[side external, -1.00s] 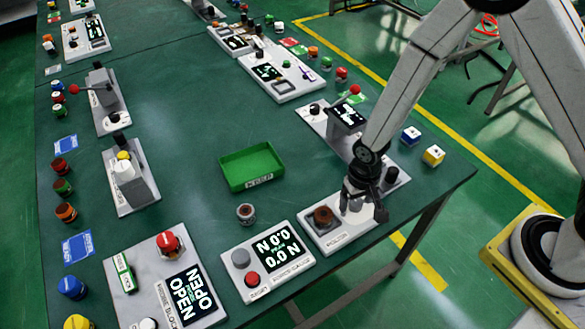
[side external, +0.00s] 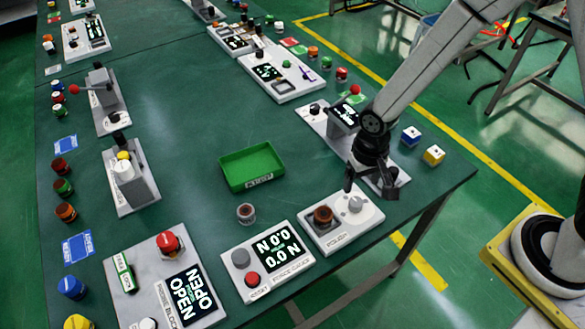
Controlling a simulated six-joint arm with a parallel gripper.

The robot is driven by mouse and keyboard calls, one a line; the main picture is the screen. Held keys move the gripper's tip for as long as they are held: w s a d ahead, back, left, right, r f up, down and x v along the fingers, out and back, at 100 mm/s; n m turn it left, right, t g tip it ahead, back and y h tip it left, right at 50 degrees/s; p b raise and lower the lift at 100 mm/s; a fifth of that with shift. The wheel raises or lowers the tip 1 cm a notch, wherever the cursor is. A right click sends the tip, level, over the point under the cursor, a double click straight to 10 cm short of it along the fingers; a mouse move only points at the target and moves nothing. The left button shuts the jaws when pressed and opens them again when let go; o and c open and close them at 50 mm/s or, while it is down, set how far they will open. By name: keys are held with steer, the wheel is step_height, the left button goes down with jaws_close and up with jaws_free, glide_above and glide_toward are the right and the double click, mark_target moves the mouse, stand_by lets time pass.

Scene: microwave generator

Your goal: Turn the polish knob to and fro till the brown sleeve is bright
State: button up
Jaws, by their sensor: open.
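The polish station (side external: 341,224) is a white plate near the table's right front corner. A brown sleeve (side external: 323,215) stands on its left part; at this size I cannot tell how bright it is. A pale grey polish knob (side external: 355,204) sits on its right part, uncovered. My gripper (side external: 369,190) is open, above and behind the knob, with its fingers spread and apart from the knob. Nothing shows between the fingers.
A force gauge (side external: 268,259) stands left of the polish station, with a small banded cylinder (side external: 246,213) behind it. A green tray (side external: 252,166) lies mid-table. Another station (side external: 342,118) is close behind my gripper.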

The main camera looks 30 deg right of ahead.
mark_target(356, 202)
steer(key=shift+r, duration=0.15)
steer(key=shift+m, duration=0.3)
steer(key=m, duration=0.4)
steer(key=shift+r, duration=0.1)
stand_by(0.5)
steer(key=shift+f, duration=3.9)
jaws_close()
